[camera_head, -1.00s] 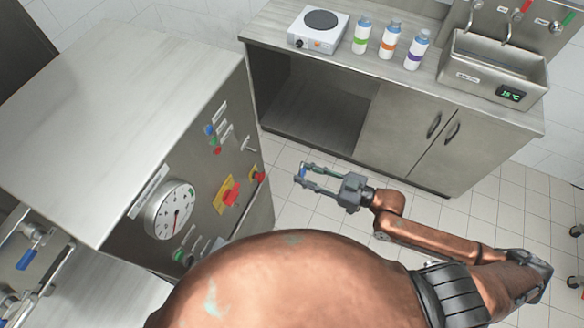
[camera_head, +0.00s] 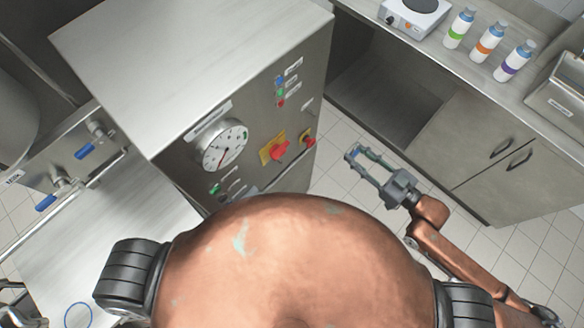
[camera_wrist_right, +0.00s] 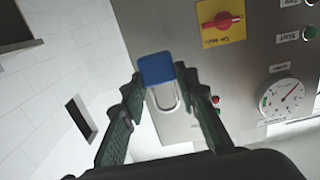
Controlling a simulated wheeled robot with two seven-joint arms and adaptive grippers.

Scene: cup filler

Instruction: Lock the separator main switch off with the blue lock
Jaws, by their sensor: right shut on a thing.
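The blue lock (camera_wrist_right: 157,69) is held between the fingertips of my right gripper (camera_wrist_right: 158,85), its pale U-shaped shackle (camera_wrist_right: 168,97) hanging toward the palm in the right wrist view. In the head view my right gripper (camera_head: 359,158) is shut on it, out in the air to the right of the cabinet's front panel. The main switch is a red rotary handle (camera_head: 280,149) on a yellow plate (camera_head: 265,155). It also shows in the right wrist view as a red handle (camera_wrist_right: 222,22), beyond the lock and apart from it. My left gripper is not in view.
The steel cabinet panel also carries a round dial (camera_head: 223,146), a red button (camera_head: 308,139) and small lamps (camera_head: 280,90). A counter with a hotplate (camera_head: 413,14) and bottles (camera_head: 487,42) stands at the back right. Tiled floor (camera_head: 335,125) lies open between them.

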